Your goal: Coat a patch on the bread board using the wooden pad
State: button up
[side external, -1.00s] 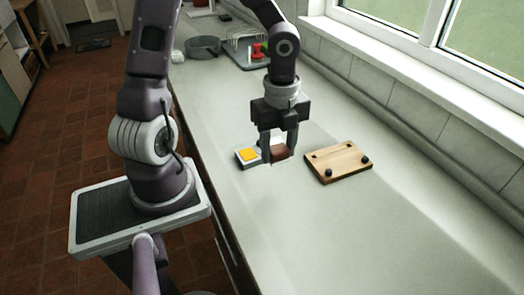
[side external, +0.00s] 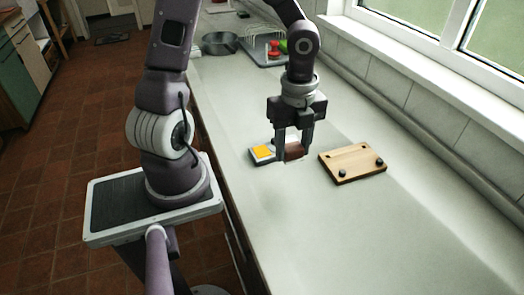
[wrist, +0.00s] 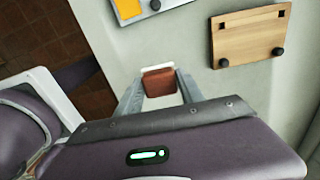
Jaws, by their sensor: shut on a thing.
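My gripper (side external: 292,153) is shut on the wooden pad (side external: 294,149), a reddish-brown block that also shows between the fingers in the wrist view (wrist: 160,84). A pale strip shows along the pad's far edge in the wrist view. The bread board (side external: 352,164) is light wood and lies on the counter to the right of my gripper; it also shows at the upper right of the wrist view (wrist: 246,38). It has black knobs at its near corners and dark square marks at its far ones. Whether the pad touches the counter, I cannot tell.
A small pale tray with a yellow patch (side external: 263,151) lies just left of my gripper, with a dark knob beside the patch. A grey pot (side external: 220,43) and a rack with red and green items stand farther back. The counter in front is clear.

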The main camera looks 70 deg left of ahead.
aim_at(262, 151)
jog(key=s+a+n, duration=0.1)
jog(key=a+n, duration=0.2)
jog(key=a, duration=0.1)
jog(key=a+f+n, duration=0.1)
jog(key=a+n, duration=0.2)
jog(key=a, duration=0.1)
jog(key=s+a+n, duration=0.1)
jog(key=a+n, duration=0.2)
jog(key=a, duration=0.1)
jog(key=shift+s+a+f, duration=0.15)
jog(key=shift+s, duration=0.2)
jog(key=shift+f, duration=2.65)
jog(key=shift+f, duration=0.55)
notch_tip(262, 151, up, 7)
jog(key=shift+w, duration=0.15)
